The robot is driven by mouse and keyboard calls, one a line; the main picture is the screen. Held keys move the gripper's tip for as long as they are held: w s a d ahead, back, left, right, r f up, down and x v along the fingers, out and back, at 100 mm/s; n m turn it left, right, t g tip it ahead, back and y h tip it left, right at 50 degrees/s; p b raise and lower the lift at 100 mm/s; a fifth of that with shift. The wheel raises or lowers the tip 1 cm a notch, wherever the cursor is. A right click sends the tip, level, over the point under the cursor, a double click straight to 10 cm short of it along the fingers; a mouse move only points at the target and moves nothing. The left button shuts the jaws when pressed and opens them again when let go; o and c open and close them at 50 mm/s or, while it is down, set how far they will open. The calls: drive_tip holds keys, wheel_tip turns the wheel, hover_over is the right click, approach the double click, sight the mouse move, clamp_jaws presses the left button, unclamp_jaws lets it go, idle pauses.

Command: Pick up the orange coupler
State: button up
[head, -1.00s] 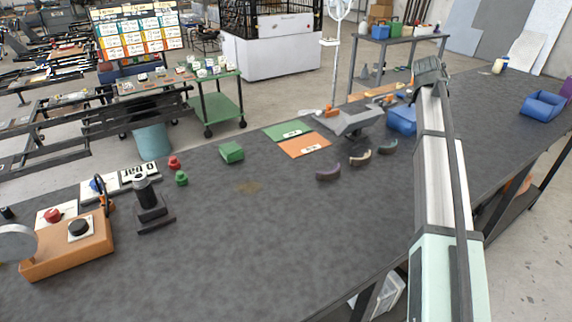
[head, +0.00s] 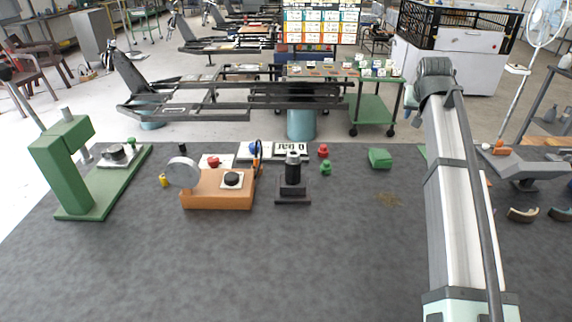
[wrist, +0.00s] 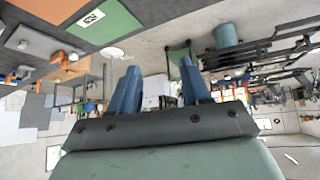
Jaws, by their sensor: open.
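A small orange part (head: 499,147) shows at the right of the head view, by a grey angled tray (head: 530,165); it is too small for me to tell whether it is the orange coupler. Another small orange piece (head: 261,168) shows beside the black hose of the orange gauge block (head: 218,196); its shape is unclear. In the wrist view, my gripper (wrist: 157,88) has its two blue fingers wide apart with nothing between them. The wrist picture looks upside down. My gripper's fingers do not show in the head view, only my arm on the right.
A green press (head: 75,165) stands at the left of the dark bench (head: 330,260). A black post on a stand (head: 292,180), red (head: 323,150) and green (head: 326,168) knobs and a green block (head: 380,158) stand toward the back. The bench front is clear.

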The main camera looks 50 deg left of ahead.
drive_tip(key=s+a+n+g+y, duration=0.1)
drive_tip(key=s+a+n+g, duration=0.3)
drive_tip(key=s+a, duration=1.15)
drive_tip(key=n+g, duration=0.3)
drive_tip(key=n, duration=0.4)
approach(257, 158)
drive_tip(key=shift+y, duration=0.3)
drive_tip(key=x, duration=0.9)
drive_tip(key=shift+d+f, duration=0.1)
drive_tip(key=shift+f, duration=0.15)
clamp_jaws()
